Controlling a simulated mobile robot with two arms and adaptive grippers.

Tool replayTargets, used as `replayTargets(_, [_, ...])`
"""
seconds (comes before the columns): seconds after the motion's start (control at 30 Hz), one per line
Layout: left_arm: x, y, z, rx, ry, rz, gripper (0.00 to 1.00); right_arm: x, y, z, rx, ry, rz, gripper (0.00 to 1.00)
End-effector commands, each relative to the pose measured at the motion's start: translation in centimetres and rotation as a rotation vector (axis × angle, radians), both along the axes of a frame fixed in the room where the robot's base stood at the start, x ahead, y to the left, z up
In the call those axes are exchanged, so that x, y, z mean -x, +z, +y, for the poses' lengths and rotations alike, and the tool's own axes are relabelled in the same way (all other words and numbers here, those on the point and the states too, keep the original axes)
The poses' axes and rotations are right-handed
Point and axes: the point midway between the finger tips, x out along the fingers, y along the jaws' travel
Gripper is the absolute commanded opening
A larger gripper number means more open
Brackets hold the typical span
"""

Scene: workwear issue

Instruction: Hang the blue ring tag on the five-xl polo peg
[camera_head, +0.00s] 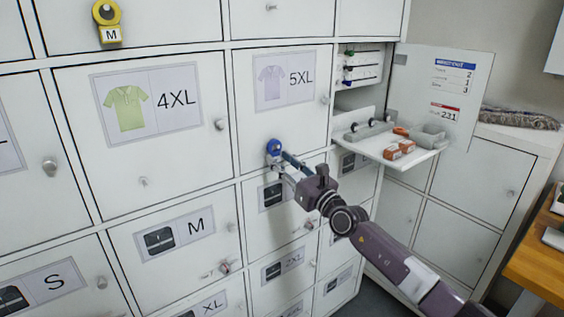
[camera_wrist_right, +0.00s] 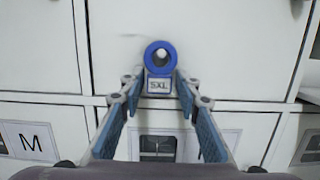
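The blue ring tag (camera_wrist_right: 160,58) shows in the right wrist view with its white 5XL label hanging below the ring. In the head view the ring (camera_head: 274,147) is at the lower left of the 5XL polo door (camera_head: 298,120). A pale peg end (camera_wrist_right: 162,55) shows inside the ring's opening, so the ring appears to be around the peg. How deep it sits is hidden. My right gripper (camera_head: 281,163) is just below the ring, with one finger on each side of the label. Whether the fingers touch the label cannot be told. My left gripper is out of view.
The 4XL polo door (camera_head: 75,130) has its own bare peg (camera_head: 143,182). A yellow M ring tag (camera_head: 107,17) hangs at upper left. An open compartment with a drop-down shelf (camera_head: 375,155) holding small orange boxes is right of the 5XL door. Door knobs stick out around.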

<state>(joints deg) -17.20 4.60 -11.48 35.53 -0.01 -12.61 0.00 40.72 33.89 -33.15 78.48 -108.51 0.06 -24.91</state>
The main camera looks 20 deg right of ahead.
Motion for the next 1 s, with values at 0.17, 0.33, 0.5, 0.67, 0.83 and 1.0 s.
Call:
replayTargets(0.17, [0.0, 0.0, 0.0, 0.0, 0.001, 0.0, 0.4, 0.0, 0.0, 0.0, 0.0, 0.0, 0.0, 0.46])
replayTargets(0.33, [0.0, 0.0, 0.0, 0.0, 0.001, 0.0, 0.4, 0.0, 0.0, 0.0, 0.0, 0.0, 0.0, 0.46])
replayTargets(0.5, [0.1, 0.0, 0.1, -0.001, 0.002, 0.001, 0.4, 0.5, -0.2, -0.1, -0.001, 0.001, 0.002, 0.46])
replayTargets(0.67, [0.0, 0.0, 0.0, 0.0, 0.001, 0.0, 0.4, 2.1, -0.6, -0.6, -0.005, 0.002, 0.004, 0.46])
replayTargets(0.83, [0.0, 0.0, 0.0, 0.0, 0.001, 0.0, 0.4, 4.8, -1.2, -1.7, -0.001, 0.0, 0.003, 0.46])
replayTargets(1.0, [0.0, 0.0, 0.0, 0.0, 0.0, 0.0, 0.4, 7.7, -1.8, -2.8, 0.001, 0.0, 0.003, 0.46])
